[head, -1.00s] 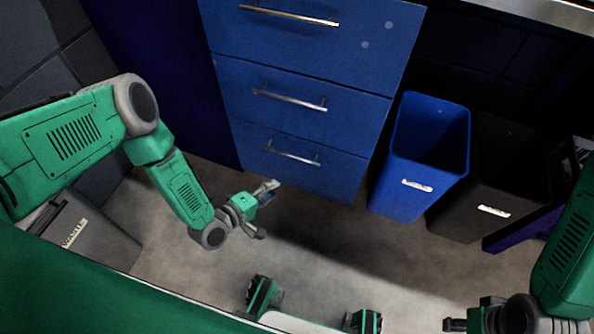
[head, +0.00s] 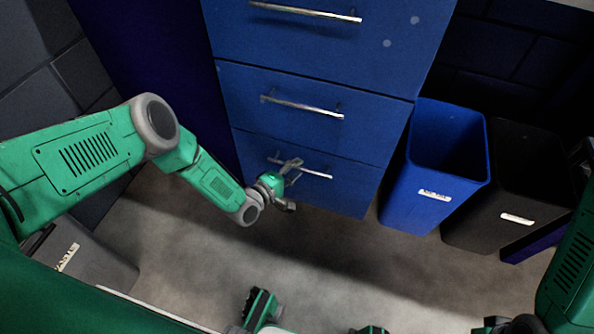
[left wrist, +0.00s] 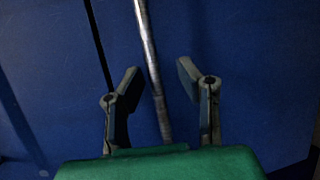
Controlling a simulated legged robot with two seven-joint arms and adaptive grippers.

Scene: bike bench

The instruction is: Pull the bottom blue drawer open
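The bottom blue drawer (head: 340,190) is shut, flush with the drawers above it, and has a horizontal silver handle (head: 318,174). My left gripper (head: 291,172) is at the left part of this handle in the head view. In the left wrist view the gripper (left wrist: 155,85) is open, with its two fingers on either side of the handle bar (left wrist: 150,60). Contact between fingers and bar cannot be told. My right gripper (head: 490,325) is partly in view at the bottom right edge; its fingers are too cut off to read.
Two more blue drawers with handles are above, the middle one (head: 375,125) and the upper one (head: 340,50). A blue bin (head: 405,190) and a black bin (head: 480,220) stand right of the cabinet. A grey bin (head: 100,265) is at lower left. The floor (head: 330,255) before the drawer is clear.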

